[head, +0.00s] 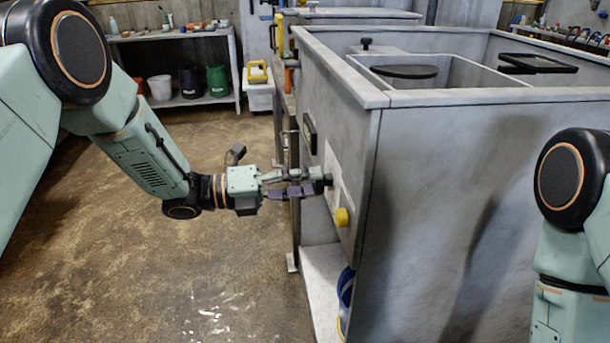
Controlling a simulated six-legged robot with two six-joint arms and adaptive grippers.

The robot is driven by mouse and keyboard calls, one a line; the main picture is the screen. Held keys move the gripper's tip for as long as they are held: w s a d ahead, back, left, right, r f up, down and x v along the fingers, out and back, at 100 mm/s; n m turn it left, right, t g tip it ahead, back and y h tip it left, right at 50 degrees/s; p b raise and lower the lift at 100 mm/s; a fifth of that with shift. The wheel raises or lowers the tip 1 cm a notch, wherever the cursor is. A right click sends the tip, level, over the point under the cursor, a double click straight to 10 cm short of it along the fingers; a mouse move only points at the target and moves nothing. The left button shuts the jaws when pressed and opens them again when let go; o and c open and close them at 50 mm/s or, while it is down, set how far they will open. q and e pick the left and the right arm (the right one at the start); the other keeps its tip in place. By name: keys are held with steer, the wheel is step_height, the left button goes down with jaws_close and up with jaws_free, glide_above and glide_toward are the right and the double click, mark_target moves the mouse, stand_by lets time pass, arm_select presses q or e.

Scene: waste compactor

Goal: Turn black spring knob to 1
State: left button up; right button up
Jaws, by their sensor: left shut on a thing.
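The black spring knob (328,180) sits on a light panel on the left side face of the grey compactor (440,200). My left gripper (318,181) reaches in from the left and is shut on the knob, its fingers around it and hiding most of it. The knob's setting and any number marks cannot be read from here. My right arm shows at the right edge, but its gripper is out of view.
A yellow button (341,217) sticks out below the knob on the same face. A dark display (309,134) is above it. A shelf (180,34) with buckets stands at the back left. The brown floor on the left is clear.

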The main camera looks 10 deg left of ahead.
arm_select(q)
steer(key=n+p, duration=0.3)
steer(key=n, duration=0.2)
steer(key=shift+s+n, duration=0.1)
steer(key=shift+n, duration=0.2)
steer(key=n+p, duration=0.2)
steer(key=n, duration=0.2)
steer(key=shift+r, duration=0.1)
steer(key=n+p, duration=0.2)
steer(key=n, duration=0.3)
steer(key=n+p, duration=0.1)
steer(key=n, duration=0.6)
steer(key=n+p, duration=0.2)
steer(key=n, duration=0.6)
steer(key=n+p, duration=0.1)
steer(key=n, duration=0.6)
steer(key=shift+w+a+n+p, duration=0.1)
steer(key=shift+w+n+p, duration=0.25)
steer(key=shift+n, duration=0.05)
steer(key=o, duration=1.1)
steer(key=shift+o, duration=0.2)
